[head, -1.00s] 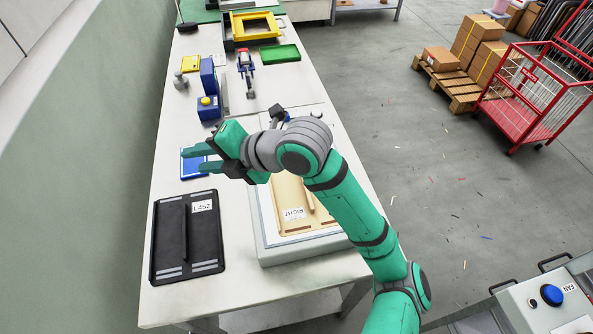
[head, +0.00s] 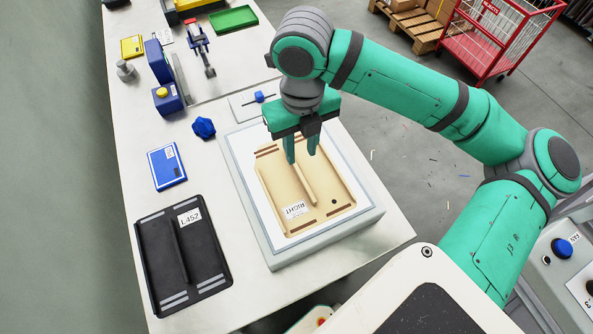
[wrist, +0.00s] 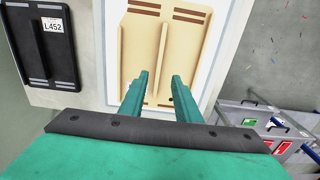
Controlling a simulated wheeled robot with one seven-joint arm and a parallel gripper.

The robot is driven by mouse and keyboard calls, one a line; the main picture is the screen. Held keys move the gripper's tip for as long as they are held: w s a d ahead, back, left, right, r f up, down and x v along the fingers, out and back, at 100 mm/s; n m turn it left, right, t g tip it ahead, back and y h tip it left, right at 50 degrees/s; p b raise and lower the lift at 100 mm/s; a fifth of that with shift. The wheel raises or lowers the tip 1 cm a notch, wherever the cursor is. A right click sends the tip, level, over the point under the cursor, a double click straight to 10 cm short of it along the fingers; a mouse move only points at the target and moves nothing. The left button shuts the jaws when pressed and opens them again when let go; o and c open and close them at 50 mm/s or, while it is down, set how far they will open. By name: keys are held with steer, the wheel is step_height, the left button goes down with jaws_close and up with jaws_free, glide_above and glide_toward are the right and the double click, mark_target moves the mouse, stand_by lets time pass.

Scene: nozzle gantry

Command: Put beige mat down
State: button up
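The beige mat (head: 331,193) lies on the white-topped platform (head: 266,232). In the wrist view the beige mat (wrist: 137,48) fills the upper middle. My gripper (head: 301,160) points down over the far end of the ridge. In the wrist view my gripper (wrist: 160,75) is open, its fingers apart with the ridge showing between and beyond them. I cannot tell how high the fingertips are above the mat.
A black mat (head: 207,245) labelled L452 lies left of the platform. A blue booklet (head: 166,166), a blue knob (head: 204,128) and a blue box with a yellow button (head: 167,98) stand beyond it. A green tray (head: 233,19) is at the back.

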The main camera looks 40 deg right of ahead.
mark_target(300, 174)
step_height(300, 174, down, 9)
steer(key=shift+s+a+f, duration=0.1)
steer(key=shift+s+a, duration=0.05)
stand_by(0.4)
jaws_close()
